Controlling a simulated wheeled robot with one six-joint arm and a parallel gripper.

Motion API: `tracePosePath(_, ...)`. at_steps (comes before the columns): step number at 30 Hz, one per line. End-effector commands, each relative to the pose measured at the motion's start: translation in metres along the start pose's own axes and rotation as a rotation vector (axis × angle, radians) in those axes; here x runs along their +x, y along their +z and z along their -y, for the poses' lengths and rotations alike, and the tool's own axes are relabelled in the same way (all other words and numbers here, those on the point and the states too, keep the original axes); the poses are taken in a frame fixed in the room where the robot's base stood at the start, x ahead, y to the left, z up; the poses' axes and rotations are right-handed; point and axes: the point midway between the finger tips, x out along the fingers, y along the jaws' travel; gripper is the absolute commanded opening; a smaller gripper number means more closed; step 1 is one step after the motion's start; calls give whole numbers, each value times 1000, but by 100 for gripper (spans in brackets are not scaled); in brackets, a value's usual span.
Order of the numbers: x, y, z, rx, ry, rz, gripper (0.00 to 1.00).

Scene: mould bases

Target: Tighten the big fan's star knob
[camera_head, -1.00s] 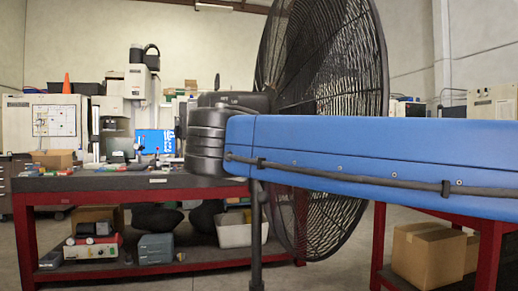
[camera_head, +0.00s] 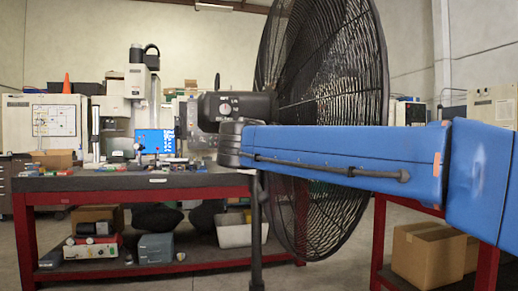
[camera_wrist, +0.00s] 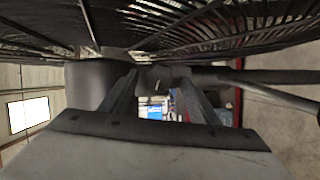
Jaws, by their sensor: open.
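The big fan's black round cage (camera_head: 325,110) stands upright in the head view, with its dark motor housing (camera_head: 236,105) on the left of the cage and its pole (camera_head: 256,230) below. In the wrist view the cage (camera_wrist: 230,30) spans the top, the housing (camera_wrist: 88,82) is at left and the pole (camera_wrist: 265,77) runs off to the right. My gripper (camera_wrist: 157,88) is open, its two dark fingers pointing towards the joint between housing and pole. A small dark shape shows between the fingertips; I cannot tell whether it is the star knob. My arm hides that joint in the head view.
A red-framed workbench (camera_head: 120,183) with small items stands behind the fan at left. Cardboard boxes (camera_head: 428,252) sit under another red bench at right. The floor in front of the left bench is clear.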

Motion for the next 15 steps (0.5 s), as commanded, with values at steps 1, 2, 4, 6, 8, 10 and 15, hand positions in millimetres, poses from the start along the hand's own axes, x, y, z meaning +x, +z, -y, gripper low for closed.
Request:
tracePosePath(1,2,0,0,0,0,0,55)
tracePosePath(2,2,0,0,0,0,0,55)
tracePosePath(4,3,0,0,0,0,-1,55)
tracePosePath(6,3,0,0,0,0,-1,55)
tracePosePath(8,3,0,0,0,0,-1,55)
tracePosePath(10,3,0,0,0,0,-1,53)
tracePosePath(15,3,0,0,0,0,-1,14)
